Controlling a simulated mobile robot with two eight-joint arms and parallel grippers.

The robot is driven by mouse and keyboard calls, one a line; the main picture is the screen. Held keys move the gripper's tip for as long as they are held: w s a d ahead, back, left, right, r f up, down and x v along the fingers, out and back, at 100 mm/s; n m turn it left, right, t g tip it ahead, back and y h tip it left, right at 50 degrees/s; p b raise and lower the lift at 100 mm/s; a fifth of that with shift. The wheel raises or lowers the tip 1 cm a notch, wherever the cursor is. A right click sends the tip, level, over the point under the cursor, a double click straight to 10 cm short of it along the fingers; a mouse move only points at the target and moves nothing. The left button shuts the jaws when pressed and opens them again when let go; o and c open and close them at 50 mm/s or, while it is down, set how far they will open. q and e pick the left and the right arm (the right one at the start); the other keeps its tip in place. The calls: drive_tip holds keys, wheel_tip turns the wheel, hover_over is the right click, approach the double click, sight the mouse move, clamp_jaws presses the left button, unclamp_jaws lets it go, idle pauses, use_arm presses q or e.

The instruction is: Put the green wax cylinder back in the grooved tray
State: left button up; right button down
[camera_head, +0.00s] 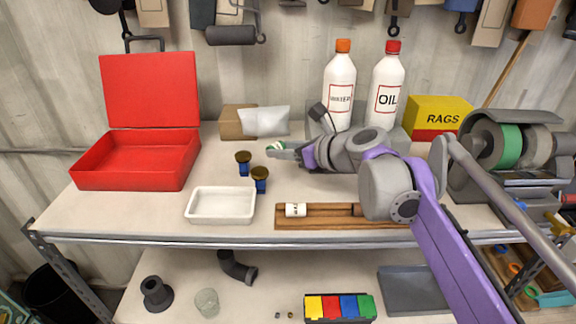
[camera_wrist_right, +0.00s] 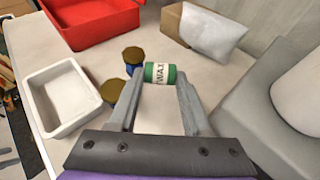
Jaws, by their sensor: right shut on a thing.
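The green wax cylinder (camera_head: 274,146) has a white label reading WAX. In the wrist view the cylinder (camera_wrist_right: 160,73) lies across between the fingertips of my right gripper (camera_wrist_right: 161,82), which is shut on it. In the head view my right gripper (camera_head: 280,151) holds it above the back middle of the bench. The brown wooden grooved tray (camera_head: 325,222) lies near the front edge, in front and to the right of the cylinder. A white labelled cylinder (camera_head: 296,210) lies in its left part; my arm hides its right part. My left gripper is not in view.
Two blue jars with brown-gold tops (camera_head: 260,180) stand left of my gripper. A white tray (camera_head: 221,205) and an open red box (camera_head: 135,160) are farther left. Two bottles (camera_head: 340,85) stand behind my arm. Clear bench lies between gripper and wooden tray.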

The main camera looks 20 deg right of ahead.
sight(285, 182)
wheel_tip(285, 182, down, 2)
drive_tip(key=shift+s+f, duration=0.1)
drive_tip(key=shift+s, duration=0.05)
drive_tip(key=shift+f, duration=2.1)
drive_tip(key=shift+f, duration=0.1)
drive_tip(key=c, duration=0.8)
unclamp_jaws()
drive_tip(key=shift+w+f, duration=0.15)
drive_tip(key=shift+w, duration=0.05)
drive_tip(key=o, duration=0.5)
drive_tip(key=shift+c, duration=0.2)
